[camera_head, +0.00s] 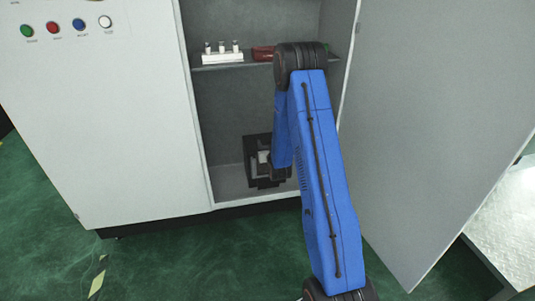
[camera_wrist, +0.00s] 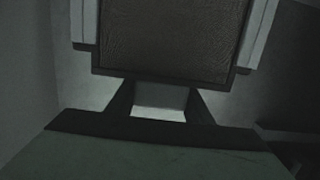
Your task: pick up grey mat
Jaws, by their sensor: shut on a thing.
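The grey mat (camera_wrist: 165,40) appears as a flat grey-brown, finely textured panel with a dark border at the top middle of the wrist view. A pale finger of my gripper (camera_wrist: 166,52) stands at each side of it, and the gripper is shut on it. The upper edge of the mat is cut off by the picture. In the head view my gripper (camera_head: 264,158) is low inside the open cabinet, reached by my blue arm. The mat cannot be told apart from the dark shapes around the gripper there.
The cabinet (camera_head: 130,120) stands open, with its door (camera_head: 430,130) swung out right. Its shelf (camera_head: 232,66) is above my gripper and bears a white block with several upright pieces (camera_head: 222,56) and a red thing (camera_head: 263,53). Green floor (camera_head: 180,265) lies in front.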

